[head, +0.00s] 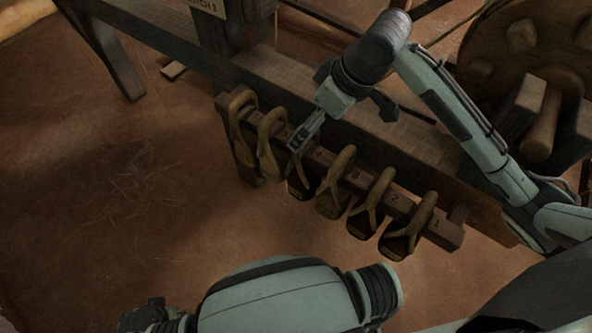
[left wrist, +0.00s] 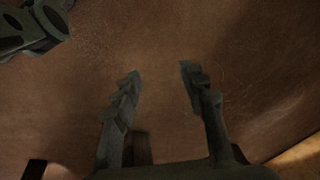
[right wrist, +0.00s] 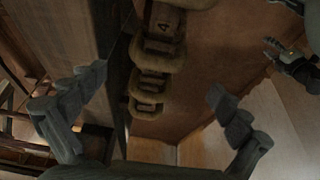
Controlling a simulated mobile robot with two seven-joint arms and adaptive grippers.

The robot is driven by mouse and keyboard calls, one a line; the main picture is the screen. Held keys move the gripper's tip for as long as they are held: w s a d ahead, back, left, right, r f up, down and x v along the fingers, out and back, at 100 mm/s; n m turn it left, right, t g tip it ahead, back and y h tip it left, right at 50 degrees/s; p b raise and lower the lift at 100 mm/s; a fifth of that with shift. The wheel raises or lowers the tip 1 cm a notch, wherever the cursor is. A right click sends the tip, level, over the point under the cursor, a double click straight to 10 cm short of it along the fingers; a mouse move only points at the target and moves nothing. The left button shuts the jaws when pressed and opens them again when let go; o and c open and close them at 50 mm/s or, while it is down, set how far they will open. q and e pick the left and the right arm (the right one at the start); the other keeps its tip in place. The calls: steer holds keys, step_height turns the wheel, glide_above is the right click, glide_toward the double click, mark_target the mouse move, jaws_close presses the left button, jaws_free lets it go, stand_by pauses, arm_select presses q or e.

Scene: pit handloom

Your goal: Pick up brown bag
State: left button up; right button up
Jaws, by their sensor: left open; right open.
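Several brownish bags hang in a row by loop handles from a numbered wooden rail (head: 352,178). Two lighter tan bags, the leftmost bag (head: 240,125) and the one beside it (head: 270,150), hang at the far left end. A darker bag (head: 301,184) and others of similar brown (head: 398,244) hang further right. I cannot tell which one the task means. My right gripper (head: 299,140) is open above the rail near the second and third bags. The right wrist view shows bags (right wrist: 151,60) beyond its empty fingers. My left gripper (left wrist: 160,82) is open and empty over bare floor.
A wooden loom beam (head: 300,92) runs behind the rail. A large wooden wheel (head: 530,60) with pegs stands at upper right. A small wood block (head: 173,70) lies on the floor at upper left. The earthen floor (head: 110,200) at left is clear.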

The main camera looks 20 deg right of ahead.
steer(key=x, duration=0.7)
steer(key=shift+s+d+f, duration=0.1)
steer(key=shift+d+f, duration=0.25)
steer(key=c, duration=1.8)
steer(key=shift+o, duration=0.2)
steer(key=shift+r, duration=0.15)
